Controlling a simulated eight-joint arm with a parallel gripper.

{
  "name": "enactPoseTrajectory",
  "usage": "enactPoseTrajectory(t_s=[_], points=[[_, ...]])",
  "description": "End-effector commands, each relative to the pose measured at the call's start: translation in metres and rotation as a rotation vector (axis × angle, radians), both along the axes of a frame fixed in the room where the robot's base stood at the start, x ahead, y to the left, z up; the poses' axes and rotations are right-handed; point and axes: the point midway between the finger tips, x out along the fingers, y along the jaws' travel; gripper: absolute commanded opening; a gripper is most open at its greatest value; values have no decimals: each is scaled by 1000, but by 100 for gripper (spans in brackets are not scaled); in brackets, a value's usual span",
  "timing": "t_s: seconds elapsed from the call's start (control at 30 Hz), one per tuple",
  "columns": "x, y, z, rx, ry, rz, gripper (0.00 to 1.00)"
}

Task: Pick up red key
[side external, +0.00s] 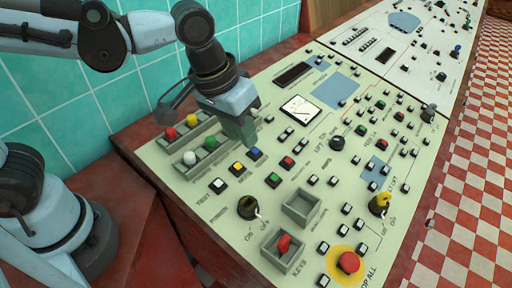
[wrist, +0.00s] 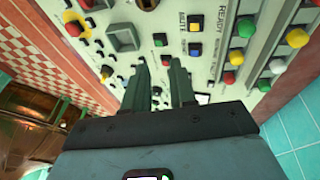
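The red key (side external: 284,245) lies in a small grey square tray (side external: 270,251) near the front of the panel, beside the "KEYS" label. In the wrist view the red key (wrist: 87,4) shows at the top edge, partly cut off. My gripper (side external: 245,140) is above the panel, over the area of the square coloured buttons, well behind and left of the key. In the wrist view my gripper (wrist: 161,80) has its two fingers apart with nothing held between them.
An empty grey tray (side external: 301,208) sits behind the key's tray. A red stop button (side external: 348,262) on a yellow disc is to the right. A yellow key (side external: 383,199) stands in a switch. Coloured knobs (side external: 190,158) rise at the panel's left. A tiled wall is behind.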

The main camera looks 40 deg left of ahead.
Motion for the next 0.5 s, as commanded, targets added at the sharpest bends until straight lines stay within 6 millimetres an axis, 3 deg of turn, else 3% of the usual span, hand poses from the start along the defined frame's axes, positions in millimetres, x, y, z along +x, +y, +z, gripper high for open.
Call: enactPoseTrajectory(t_s=[0.03,0.2,0.33,0.5], points=[[-2,-24,-2,7,40,-15,26],[-19,-85,-15,53,159,-15,26],[-33,-117,-24,93,215,-8,26],[-44,-135,-32,121,246,0,26]])
